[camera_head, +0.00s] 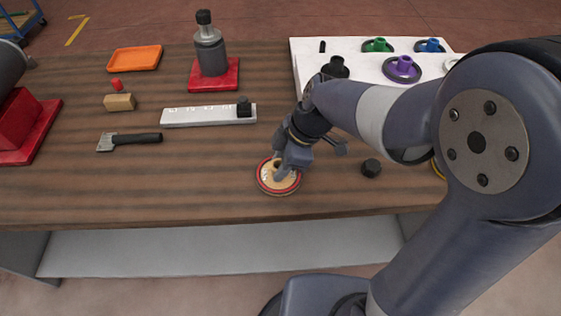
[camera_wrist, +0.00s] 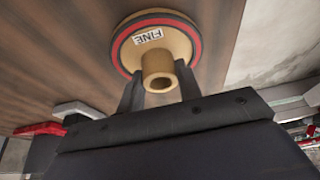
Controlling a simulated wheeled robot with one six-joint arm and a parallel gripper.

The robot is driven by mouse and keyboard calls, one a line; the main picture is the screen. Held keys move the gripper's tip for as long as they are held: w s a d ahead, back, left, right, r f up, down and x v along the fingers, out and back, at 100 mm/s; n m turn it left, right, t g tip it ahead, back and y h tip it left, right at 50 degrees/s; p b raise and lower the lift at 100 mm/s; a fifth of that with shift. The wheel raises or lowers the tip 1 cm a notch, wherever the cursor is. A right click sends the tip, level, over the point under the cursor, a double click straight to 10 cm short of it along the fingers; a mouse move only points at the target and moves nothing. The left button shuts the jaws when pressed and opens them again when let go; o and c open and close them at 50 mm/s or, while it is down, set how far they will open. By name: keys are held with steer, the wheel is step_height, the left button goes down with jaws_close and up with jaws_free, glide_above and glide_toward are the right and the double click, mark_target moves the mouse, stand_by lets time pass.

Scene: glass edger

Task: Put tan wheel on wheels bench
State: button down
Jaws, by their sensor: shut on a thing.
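The tan wheel (camera_head: 268,184) has a red ring near its rim and a raised hub. It is near the front edge of the brown wooden bench (camera_head: 120,195). In the wrist view the tan wheel (camera_wrist: 125,48) shows a white label reading "FINE". My gripper (camera_head: 281,170) comes down on the wheel from above, and its two fingers (camera_wrist: 159,86) are shut on the hub. The wheel looks roughly flat; I cannot tell whether it touches the bench top. Part of its top is hidden by my gripper in the head view.
A white board (camera_head: 312,62) at the back right holds green (camera_head: 378,45), blue (camera_head: 430,46) and purple (camera_head: 403,68) wheels. The front left is clear.

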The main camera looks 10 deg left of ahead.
steer(key=c, duration=1)
jaws_free()
steer(key=v, duration=1.2)
